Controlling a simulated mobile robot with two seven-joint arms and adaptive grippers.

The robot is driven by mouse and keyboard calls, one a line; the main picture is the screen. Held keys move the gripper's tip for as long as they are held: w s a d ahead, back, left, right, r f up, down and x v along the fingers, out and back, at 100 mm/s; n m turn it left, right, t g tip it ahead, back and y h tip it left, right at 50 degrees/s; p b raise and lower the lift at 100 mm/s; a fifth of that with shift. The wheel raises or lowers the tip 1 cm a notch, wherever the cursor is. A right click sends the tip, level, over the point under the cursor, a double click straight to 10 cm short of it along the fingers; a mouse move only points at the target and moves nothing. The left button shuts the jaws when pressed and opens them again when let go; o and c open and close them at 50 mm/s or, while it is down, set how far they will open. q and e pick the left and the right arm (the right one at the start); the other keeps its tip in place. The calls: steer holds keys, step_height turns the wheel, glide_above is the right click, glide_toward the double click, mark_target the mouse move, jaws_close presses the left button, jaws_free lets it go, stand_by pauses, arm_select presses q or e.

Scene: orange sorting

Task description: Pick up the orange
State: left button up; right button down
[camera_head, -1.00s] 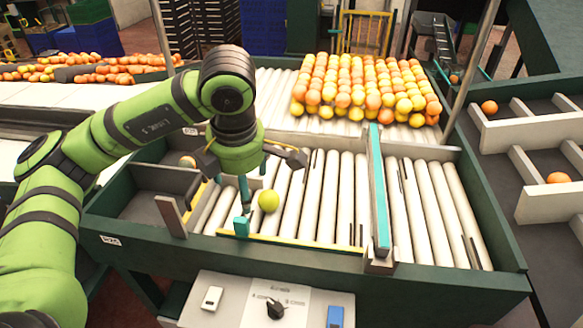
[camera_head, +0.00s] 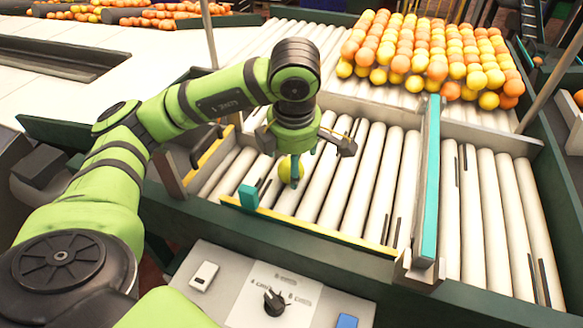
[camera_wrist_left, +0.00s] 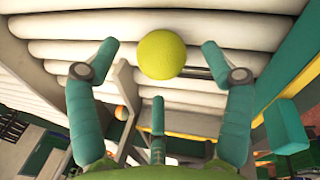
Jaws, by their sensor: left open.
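A single yellow-green fruit (camera_head: 291,171) lies on the white rollers near the front rail, partly hidden by a teal finger in the head view. In the left wrist view the same fruit (camera_wrist_left: 161,54) sits between the two upper teal fingertips, with a visible gap on each side. My left gripper (camera_head: 304,160) is open above and around it and holds nothing. Its fingers show spread in the left wrist view (camera_wrist_left: 159,48). My right gripper is not in view.
A large pile of oranges and yellow fruit (camera_head: 430,60) lies on the far rollers. A teal-topped divider (camera_head: 428,180) stands right of the gripper. A teal block (camera_head: 248,197) and yellow-edged front rail (camera_head: 330,234) are close by. A control panel (camera_head: 250,290) is in front.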

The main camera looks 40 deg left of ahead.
arm_select(q)
steer(key=shift+p+x, duration=0.35)
steer(key=shift+x, duration=0.65)
steer(key=shift+a+f, duration=0.15)
steer(key=shift+f, duration=0.3)
steer(key=c, duration=1.3)
steer(key=shift+r, duration=0.1)
